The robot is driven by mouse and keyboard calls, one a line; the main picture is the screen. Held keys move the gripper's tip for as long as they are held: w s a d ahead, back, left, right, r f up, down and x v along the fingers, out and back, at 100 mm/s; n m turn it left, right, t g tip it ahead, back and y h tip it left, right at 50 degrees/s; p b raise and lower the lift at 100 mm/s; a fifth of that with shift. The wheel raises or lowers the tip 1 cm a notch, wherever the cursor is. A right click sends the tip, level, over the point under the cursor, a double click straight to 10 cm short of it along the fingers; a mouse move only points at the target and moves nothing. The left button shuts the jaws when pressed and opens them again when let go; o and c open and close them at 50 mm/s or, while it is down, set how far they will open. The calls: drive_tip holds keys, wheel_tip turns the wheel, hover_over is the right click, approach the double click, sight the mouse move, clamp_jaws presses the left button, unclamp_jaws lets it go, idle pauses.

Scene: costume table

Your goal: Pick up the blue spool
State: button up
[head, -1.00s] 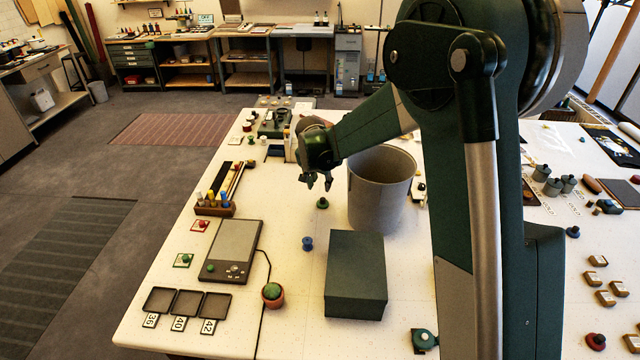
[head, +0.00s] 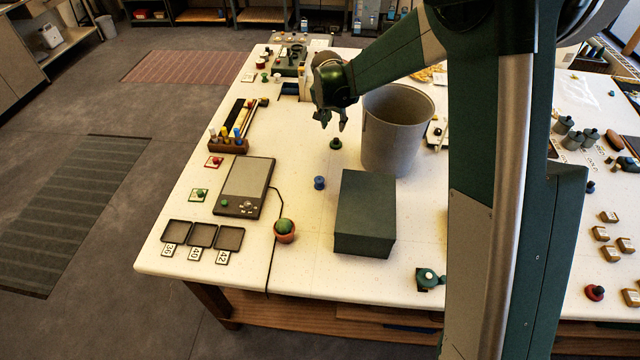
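The blue spool (head: 319,183) stands on the white table, left of a dark green box. My gripper (head: 333,124) hangs above the table, farther back than the spool and apart from it. Its two fingers point down and are spread, with nothing visible between them. A green spool (head: 336,144) stands on the table just below my gripper in the picture, between it and the blue spool.
A large grey bin (head: 397,130) stands right of my gripper. The dark green box (head: 365,214) is close to the blue spool's right. The white table (head: 300,205) is bare around the spool.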

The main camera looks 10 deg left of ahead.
drive_tip(key=shift+o, duration=0.2)
drive_tip(key=o, duration=0.3)
drive_tip(key=shift+s, duration=0.1)
drive_tip(key=n+g+b, duration=0.2)
drive_tip(key=n+g, duration=0.3)
drive_tip(key=n, duration=2)
hover_over(320, 179)
drive_tip(key=shift+y, duration=0.4)
drive_tip(key=shift+s+d+f, duration=0.1)
drive_tip(key=shift+f, duration=2.25)
